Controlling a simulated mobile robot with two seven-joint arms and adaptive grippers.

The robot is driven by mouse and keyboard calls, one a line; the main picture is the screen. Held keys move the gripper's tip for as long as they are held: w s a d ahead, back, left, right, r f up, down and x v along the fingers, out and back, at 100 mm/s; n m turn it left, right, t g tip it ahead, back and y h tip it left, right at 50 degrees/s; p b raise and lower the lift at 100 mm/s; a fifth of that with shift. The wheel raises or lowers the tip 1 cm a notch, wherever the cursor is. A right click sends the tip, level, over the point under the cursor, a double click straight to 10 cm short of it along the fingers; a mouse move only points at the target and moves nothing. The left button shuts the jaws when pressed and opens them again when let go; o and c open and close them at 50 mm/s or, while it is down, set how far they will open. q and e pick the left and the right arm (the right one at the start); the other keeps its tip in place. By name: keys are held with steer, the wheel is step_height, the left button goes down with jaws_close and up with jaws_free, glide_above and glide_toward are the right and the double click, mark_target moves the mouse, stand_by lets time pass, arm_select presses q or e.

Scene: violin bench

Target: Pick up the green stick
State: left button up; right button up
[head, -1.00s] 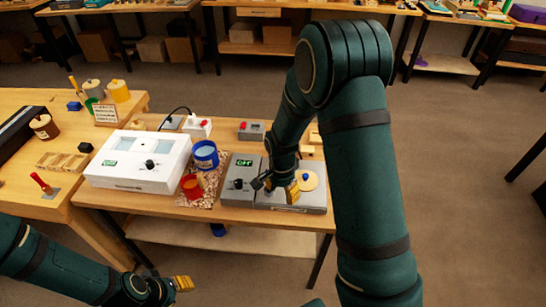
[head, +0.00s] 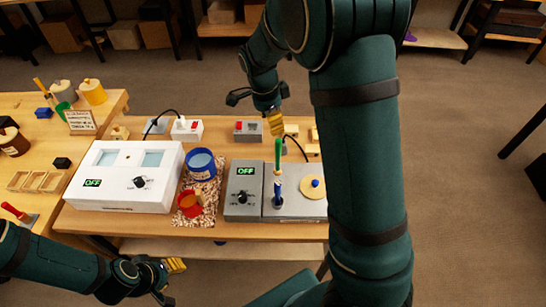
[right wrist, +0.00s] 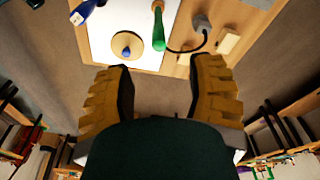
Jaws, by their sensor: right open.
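The green stick (head: 278,154) stands upright near the left end of the grey box's flat top in the head view, just behind a blue-handled tool (head: 278,187). In the right wrist view the green stick (right wrist: 158,28) shows at the top, beyond my fingertips. My right gripper (head: 275,120) is open and empty, above and behind the stick in the head view. Its two yellow fingers are spread apart in the right wrist view (right wrist: 160,78). My left gripper (head: 170,275) is low in front of the bench; its jaw opening is unclear.
The grey box (head: 300,206) carries a round wooden disc (head: 312,187) with a blue knob. A blue pot (head: 201,165) and red pot (head: 190,203) stand left of it, beside a white box (head: 110,170). A small grey switch box (head: 248,131) sits behind.

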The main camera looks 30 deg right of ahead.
mark_target(277, 142)
steer(key=f, duration=0.2)
steer(key=d+f, duration=0.1)
steer(key=f, duration=0.2)
steer(key=s+f+b, duration=0.1)
steer(key=f, duration=0.1)
steer(key=shift+d+f, duration=0.15)
steer(key=shift+f, duration=0.25)
steer(key=f, duration=0.2)
steer(key=d+f, duration=0.1)
steer(key=f, duration=0.1)
steer(key=shift+w+f, duration=0.2)
steer(key=shift+f, duration=0.15)
jaws_close()
